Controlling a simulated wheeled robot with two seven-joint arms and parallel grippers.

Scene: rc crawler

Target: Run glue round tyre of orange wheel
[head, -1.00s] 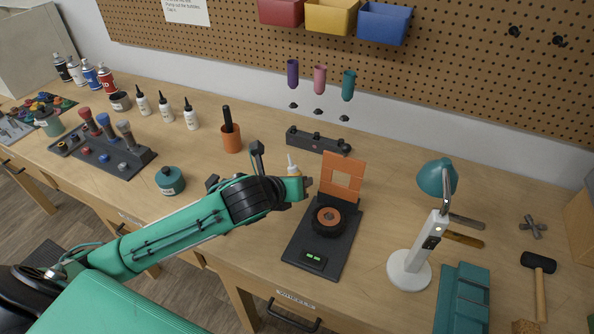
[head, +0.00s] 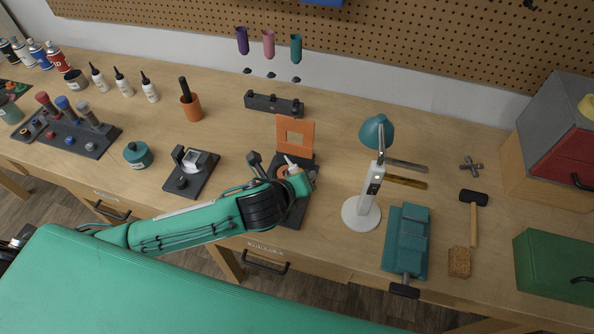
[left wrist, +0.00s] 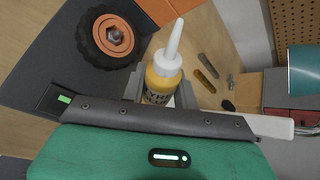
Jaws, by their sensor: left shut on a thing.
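A yellow glue bottle (left wrist: 160,82) with a white nozzle stands between the fingers of my left gripper (left wrist: 160,92) in the left wrist view. In the head view my left gripper (head: 302,180) is over the dark stand (head: 288,220), and the white nozzle of the bottle (head: 290,161) points up and left. The wheel with an orange hub and black tyre (left wrist: 112,37) lies on the stand, left of the bottle and apart from it in the wrist view. In the head view my gripper mostly hides the wheel. My right gripper is out of view.
An orange plate with a square window (head: 295,127) rises behind the wheel. A white lamp (head: 367,200) and a teal vise (head: 407,240) stand to the right. A small black fixture (head: 193,172) is to the left. Bare bench lies between the fixture and the stand.

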